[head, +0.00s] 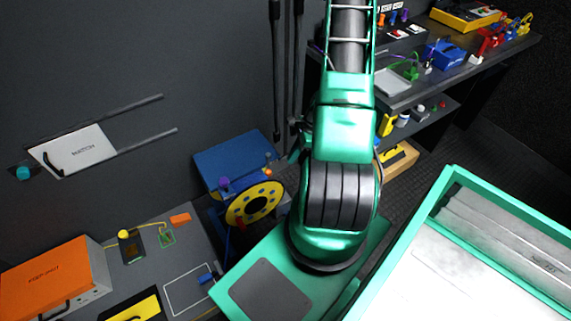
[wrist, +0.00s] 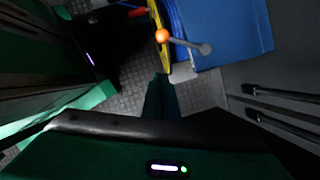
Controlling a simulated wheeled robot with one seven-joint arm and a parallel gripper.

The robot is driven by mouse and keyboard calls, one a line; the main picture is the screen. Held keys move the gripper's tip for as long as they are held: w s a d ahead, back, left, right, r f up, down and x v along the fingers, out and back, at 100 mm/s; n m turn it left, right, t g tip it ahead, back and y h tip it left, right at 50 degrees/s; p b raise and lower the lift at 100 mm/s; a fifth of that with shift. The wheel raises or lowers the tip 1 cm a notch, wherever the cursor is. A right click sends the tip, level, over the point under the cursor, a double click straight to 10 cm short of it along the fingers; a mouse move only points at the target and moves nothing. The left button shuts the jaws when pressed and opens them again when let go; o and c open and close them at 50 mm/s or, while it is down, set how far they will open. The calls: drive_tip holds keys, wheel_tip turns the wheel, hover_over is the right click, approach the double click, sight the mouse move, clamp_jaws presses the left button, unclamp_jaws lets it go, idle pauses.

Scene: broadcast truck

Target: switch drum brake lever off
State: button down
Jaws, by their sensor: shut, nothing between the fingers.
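The cable drum (head: 253,203) has a yellow face with a ring of holes and sits in a blue stand, left of my arm. In the wrist view the drum's yellow rim (wrist: 158,14) shows edge-on at the top. A grey lever with an orange ball end (wrist: 163,35) crosses beside the rim, against the blue stand (wrist: 232,28); I take it as the brake lever. My gripper (wrist: 161,78) is shut and empty, with its dark green fingertips just below the lever's ball in that view, apart from it. In the head view my arm hides the gripper.
A workbench (head: 185,245) with an orange case (head: 55,272) lies at left. A shelf (head: 465,67) with coloured gear stands at back right. In the wrist view dark rods (wrist: 280,95) run along the grey wall at right; patterned floor shows below the drum.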

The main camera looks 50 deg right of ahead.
drive_tip(key=v, duration=0.4)
drive_tip(key=shift+d+r, duration=0.1)
drive_tip(key=shift+r, duration=0.1)
idle(0.5)
wheel_tip(320, 180, up, 12)
drive_tip(key=a+n+g+h, duration=0.1)
drive_tip(key=a+n+g, duration=0.1)
drive_tip(key=n, duration=0.4)
drive_tip(key=s+a+r+n+h, duration=0.1)
drive_tip(key=s+a+r+n, duration=0.5)
drive_tip(key=r, duration=0.4)
drive_tip(key=s+a+r+n+h, duration=0.1)
drive_tip(key=s+a+r+n, duration=0.5)
drive_tip(key=r, duration=0.5)
drive_tip(key=shift+s+a+r+n+g, duration=0.2)
drive_tip(key=shift+s+a+n+g, duration=0.15)
drive_tip(key=shift+s+n, duration=0.45)
drive_tip(key=shift+s, duration=0.15)
